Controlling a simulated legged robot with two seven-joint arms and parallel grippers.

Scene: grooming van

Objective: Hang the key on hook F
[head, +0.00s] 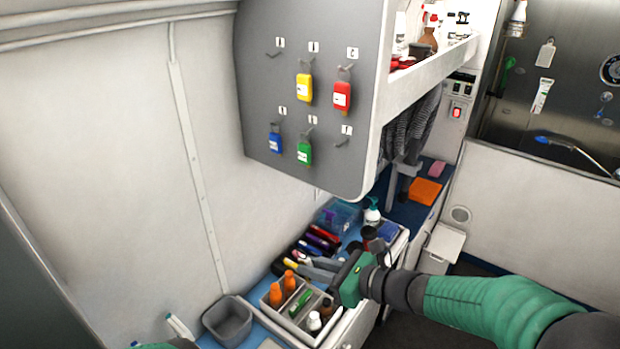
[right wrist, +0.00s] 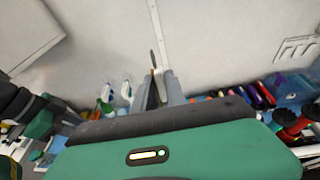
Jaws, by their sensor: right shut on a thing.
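My right gripper (head: 310,267) reaches in from the right in the head view, above the counter's organiser and well below the hook panel (head: 262,85). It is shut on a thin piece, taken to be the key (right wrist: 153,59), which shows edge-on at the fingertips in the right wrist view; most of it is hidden. Hook F (head: 341,142), at the lower right of the panel, is empty. The upper left hook (head: 273,54) is also empty. Yellow (head: 304,87), red (head: 342,95), blue (head: 275,142) and green (head: 304,153) tags hang on the other hooks.
A grey divided organiser (head: 312,334) with orange bottles stands below my right gripper. A grey bin (head: 228,320) is to its left. A shelf (head: 432,63) with bottles juts out right of the panel. The space before the panel is clear.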

